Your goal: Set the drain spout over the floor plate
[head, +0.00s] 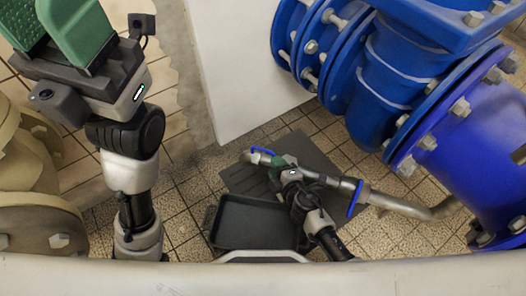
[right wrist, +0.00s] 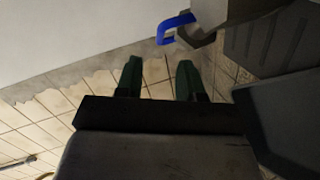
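The drain spout (head: 335,183) is a grey metal pipe with a blue handle near each end. It runs from the blue pipework at the right over the dark ribbed floor plate (head: 318,150). My right gripper (head: 280,165) is at the spout's middle-left part in the head view, which partly hides the contact. In the right wrist view its green fingers (right wrist: 158,78) stand apart with nothing between them. The spout's blue handle (right wrist: 174,27) is to their upper right, apart from them. The floor plate (right wrist: 272,45) shows behind it. My left gripper (head: 48,30) is raised, its green fingers apart and cut by the frame.
A black tray (head: 255,222) lies on the tiled floor beside the plate; it also shows in the right wrist view (right wrist: 285,115). Large blue flanged pipes (head: 400,75) fill the right. A white block (head: 240,65) stands behind. A beige flange (head: 40,225) is at the left.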

